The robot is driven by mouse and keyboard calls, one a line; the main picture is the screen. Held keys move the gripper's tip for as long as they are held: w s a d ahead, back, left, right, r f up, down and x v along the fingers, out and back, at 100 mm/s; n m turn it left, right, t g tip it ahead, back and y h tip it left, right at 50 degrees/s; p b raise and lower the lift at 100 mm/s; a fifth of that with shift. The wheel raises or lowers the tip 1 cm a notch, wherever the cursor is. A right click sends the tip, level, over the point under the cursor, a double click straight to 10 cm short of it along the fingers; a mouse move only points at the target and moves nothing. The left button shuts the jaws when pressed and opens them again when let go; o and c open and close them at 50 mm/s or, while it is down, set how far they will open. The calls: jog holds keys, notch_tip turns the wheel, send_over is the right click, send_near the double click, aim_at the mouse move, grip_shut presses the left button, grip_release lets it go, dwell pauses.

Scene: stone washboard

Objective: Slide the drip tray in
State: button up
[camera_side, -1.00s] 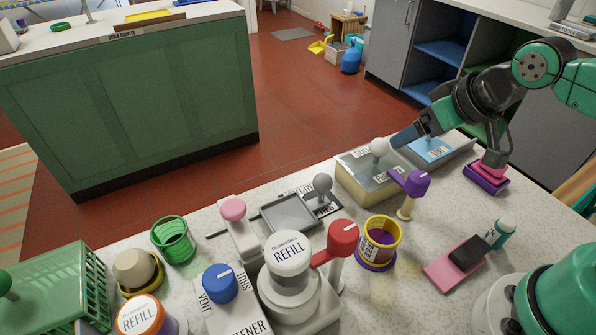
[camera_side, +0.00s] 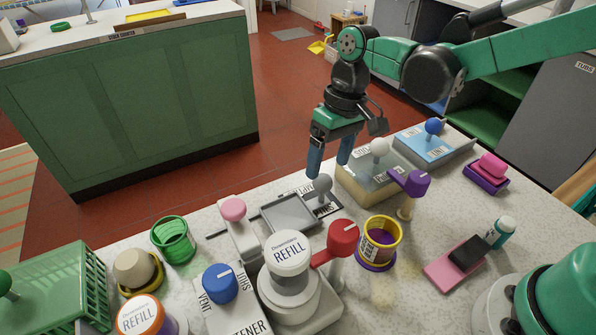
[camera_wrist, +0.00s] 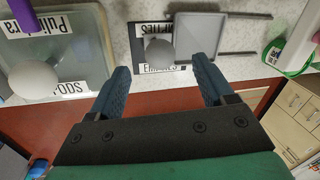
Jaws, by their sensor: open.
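The drip tray (camera_side: 287,212) is a shallow grey square tray with a raised rim, lying on the counter left of a dark labelled plate. A grey ball knob (camera_side: 322,184) stands at the tray's right side. In the wrist view the tray (camera_wrist: 200,38) is at top centre, and the knob (camera_wrist: 158,53) appears between my fingers. My gripper (camera_side: 329,168) points down with its two blue fingers apart and empty, just above and behind the knob. In the wrist view my gripper (camera_wrist: 160,66) shows no contact with the knob.
A clear-lidded box with a white knob (camera_side: 379,148) stands right of the tray, with a purple-knobbed lever (camera_side: 415,183) in front. A pink-knobbed block (camera_side: 234,209) is left, and the red-handled refill dispenser (camera_side: 290,252) is in front. Dark rods (camera_wrist: 250,15) extend beside the tray.

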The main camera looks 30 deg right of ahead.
aim_at(326, 175)
jog(key=shift+a+f, duration=0.2)
jog(key=shift+f, duration=0.75)
jog(key=shift+a+f, duration=0.15)
jog(key=shift+f, duration=0.8)
grip_shut()
